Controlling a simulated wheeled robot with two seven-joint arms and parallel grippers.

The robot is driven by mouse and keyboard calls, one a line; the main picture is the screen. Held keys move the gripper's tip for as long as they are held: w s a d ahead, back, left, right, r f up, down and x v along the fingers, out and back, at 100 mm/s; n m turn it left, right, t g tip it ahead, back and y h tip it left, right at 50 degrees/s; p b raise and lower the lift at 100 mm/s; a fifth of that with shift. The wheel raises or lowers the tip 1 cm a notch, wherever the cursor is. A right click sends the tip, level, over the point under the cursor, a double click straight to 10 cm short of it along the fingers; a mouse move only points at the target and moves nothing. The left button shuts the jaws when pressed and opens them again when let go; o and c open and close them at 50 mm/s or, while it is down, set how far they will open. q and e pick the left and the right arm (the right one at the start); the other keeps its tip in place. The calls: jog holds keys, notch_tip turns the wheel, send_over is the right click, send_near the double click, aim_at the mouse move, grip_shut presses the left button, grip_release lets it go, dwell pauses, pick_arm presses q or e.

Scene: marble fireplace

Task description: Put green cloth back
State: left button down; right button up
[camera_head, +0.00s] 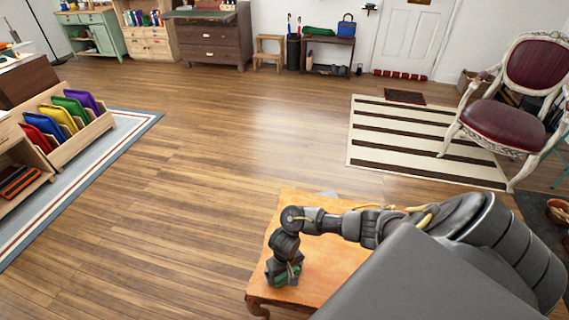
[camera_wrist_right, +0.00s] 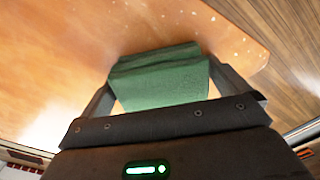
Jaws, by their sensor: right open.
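A folded green cloth (camera_wrist_right: 160,82) lies on or just above the orange wooden table in the right wrist view, between the two fingers of my right gripper (camera_wrist_right: 166,72). The fingers are open, one on each side of it; contact cannot be told. In the head view my right gripper (camera_head: 283,274) points down at the table's left side, and only a bit of green shows there, the rest hidden by the gripper. My left gripper is not in view.
The wooden table (camera_head: 332,258) is otherwise largely bare. A wooden rack (camera_head: 62,153) at left holds several coloured items, one of them green (camera_head: 70,108). Open wood floor lies between rack and table. A striped rug (camera_head: 400,145) and a red armchair (camera_head: 505,122) are at right.

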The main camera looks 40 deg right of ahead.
jog(key=shift+r, duration=0.4)
pick_arm(q)
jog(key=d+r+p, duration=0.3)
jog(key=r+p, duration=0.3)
jog(key=p, duration=0.1)
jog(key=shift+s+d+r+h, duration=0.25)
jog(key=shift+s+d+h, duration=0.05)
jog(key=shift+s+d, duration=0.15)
pick_arm(e)
notch_tip(320, 180, up, 12)
jog(key=shift+f, duration=0.25)
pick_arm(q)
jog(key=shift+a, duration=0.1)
